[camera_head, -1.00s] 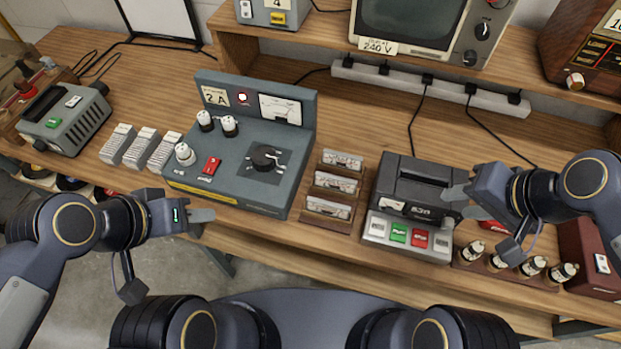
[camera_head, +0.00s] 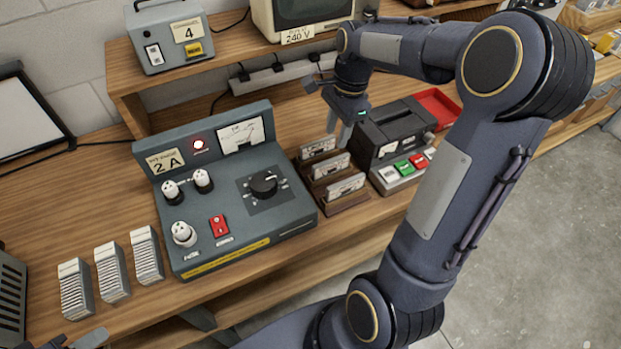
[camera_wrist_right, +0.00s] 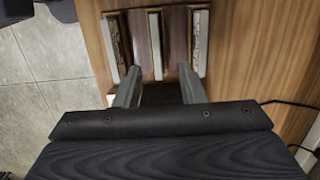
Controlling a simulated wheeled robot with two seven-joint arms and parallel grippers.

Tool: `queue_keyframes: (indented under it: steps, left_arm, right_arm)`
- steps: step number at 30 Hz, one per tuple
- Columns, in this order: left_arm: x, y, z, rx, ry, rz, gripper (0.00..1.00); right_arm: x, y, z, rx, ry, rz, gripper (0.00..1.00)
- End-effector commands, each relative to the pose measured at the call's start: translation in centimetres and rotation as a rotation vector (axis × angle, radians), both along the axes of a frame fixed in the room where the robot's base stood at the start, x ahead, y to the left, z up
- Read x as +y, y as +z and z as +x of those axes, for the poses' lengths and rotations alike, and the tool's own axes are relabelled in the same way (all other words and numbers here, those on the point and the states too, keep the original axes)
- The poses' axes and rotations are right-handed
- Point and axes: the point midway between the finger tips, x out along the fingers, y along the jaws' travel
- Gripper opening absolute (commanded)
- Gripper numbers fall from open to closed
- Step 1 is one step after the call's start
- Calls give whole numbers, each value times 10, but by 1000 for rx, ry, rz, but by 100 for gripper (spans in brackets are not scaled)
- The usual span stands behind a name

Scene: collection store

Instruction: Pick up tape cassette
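Three tape cassettes stand in a row in a brown wooden rack (camera_head: 346,206): a back one (camera_head: 318,148), a middle one (camera_head: 331,165) and a front one (camera_head: 346,187). My right gripper (camera_head: 340,127) points down above the back part of the rack. In the right wrist view its fingers (camera_wrist_right: 159,75) are spread apart with nothing between their tips. The middle cassette (camera_wrist_right: 156,42) lines up with the gap; the other two stand on either side. My left gripper (camera_head: 84,340) shows only partly at the bottom left edge; its opening is not clear.
A black tape deck (camera_head: 385,128) with coloured buttons stands right of the rack, close to my right gripper. A grey control panel (camera_head: 225,195) stands left. A red tray (camera_head: 437,104) lies behind the deck. A raised shelf runs behind.

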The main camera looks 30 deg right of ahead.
Motion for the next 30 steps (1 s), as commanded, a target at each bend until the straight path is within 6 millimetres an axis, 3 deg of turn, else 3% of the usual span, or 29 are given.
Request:
queue_keyframes:
  steps: [18,27,30]
  left_arm:
    - [0,9,0,0,0,0,36]
    - [0,9,0,0,0,0,36]
    - [0,9,0,0,0,0,36]
  right_arm:
    - [12,-72,-4,5,-6,1,36]
    - [12,-77,-4,2,-6,-1,36]
    - [12,-77,-4,2,-6,-1,23]
